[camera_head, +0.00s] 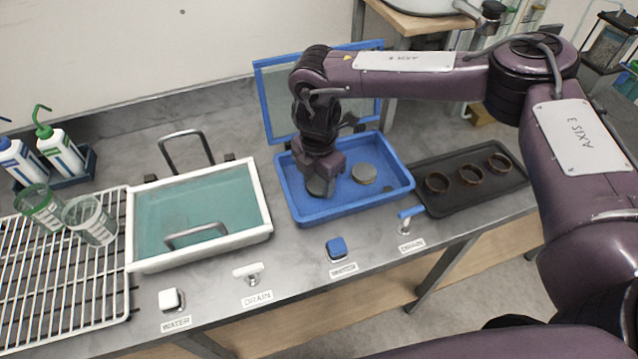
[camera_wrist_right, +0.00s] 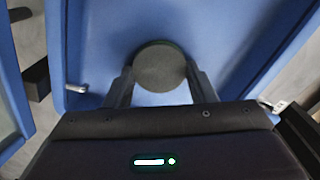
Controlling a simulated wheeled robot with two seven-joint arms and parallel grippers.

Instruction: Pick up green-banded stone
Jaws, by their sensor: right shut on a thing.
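My right gripper (camera_head: 324,183) reaches down into the blue tray (camera_head: 293,184). It is shut on a round, flat, dark grey-green stone (camera_head: 317,187). In the right wrist view the same stone (camera_wrist_right: 160,66) sits between the two fingers, over the blue tray floor. A second round grey stone (camera_head: 364,174) lies in the tray just to the right of the gripper. My left gripper is not in view.
The blue tray's raised lid (camera_head: 275,100) stands behind it. A white-rimmed basin (camera_head: 262,210) with greenish contents is to the left. A black tray (camera_head: 455,203) with three brown rings is to the right. A blue button (camera_head: 337,248) and blue drain handle (camera_head: 410,212) stand in front.

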